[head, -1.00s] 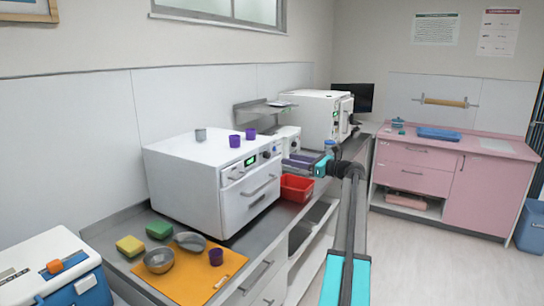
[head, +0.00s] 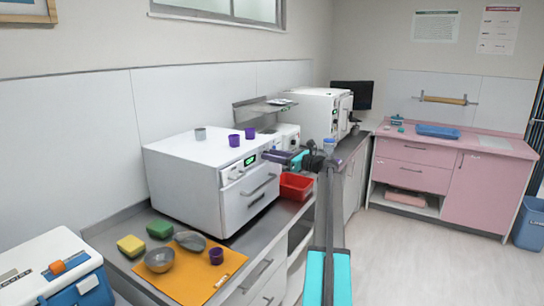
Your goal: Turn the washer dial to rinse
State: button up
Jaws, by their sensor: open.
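The washer, a white box-shaped machine (head: 185,175), stands on the steel counter at the centre left. Its front has a small lit green display (head: 250,160) and a drawer-like door with a bar handle (head: 262,187). My gripper (head: 272,156) is open and sits at the upper right of the washer's front, close to the panel. I cannot tell whether it touches the dial or stands around it.
An orange mat (head: 225,262) with bowls lies in front. A second white machine (head: 315,113) stands behind. Floor to the right is clear.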

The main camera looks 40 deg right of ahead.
jog(key=c, duration=1)
jog(key=shift+n+b, duration=0.4)
jog(key=shift+n, duration=0.1)
jog(key=n+b, duration=0.4)
jog(key=n, duration=0.1)
jog(key=shift+f, duration=0.2)
jog(key=n+b, duration=0.2)
jog(key=n, duration=0.1)
jog(key=shift+a+n+b, duration=0.1)
jog(key=shift+n+b, duration=0.3)
jog(key=shift+r+n+b, duration=0.1)
jog(key=shift+n+b, duration=0.6)
jog(key=shift+n, duration=0.4)
